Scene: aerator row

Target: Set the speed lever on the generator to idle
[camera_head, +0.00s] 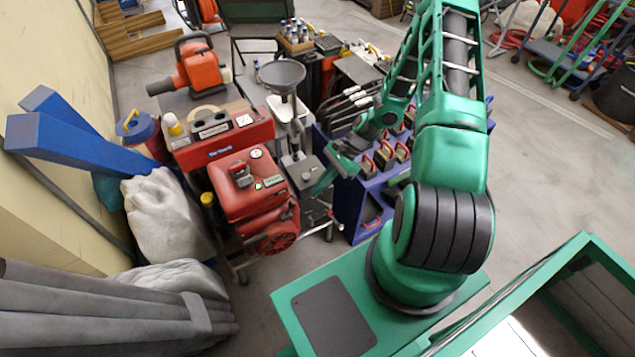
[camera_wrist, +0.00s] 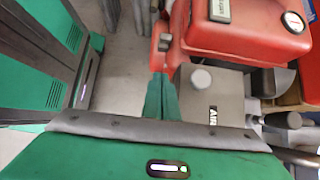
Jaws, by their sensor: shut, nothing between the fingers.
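The red generator (camera_head: 250,185) stands left of my arm in the head view, with a red tank on top and a grey box (camera_head: 302,172) at its right side. In the wrist view the red tank (camera_wrist: 250,38) fills the upper right, above the grey box (camera_wrist: 222,98) with its round knob. A small red piece (camera_wrist: 165,43) shows just beyond my fingertips; I cannot tell whether it is the speed lever. My gripper (camera_head: 322,180) is beside the grey box. In the wrist view my gripper (camera_wrist: 160,78) is shut and empty, its tips near the red piece.
A blue cart (camera_head: 357,222) with several red-handled items stands right of the generator. White sacks (camera_head: 165,215) and grey pipes (camera_head: 100,312) lie to the left. Open floor shows at the right.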

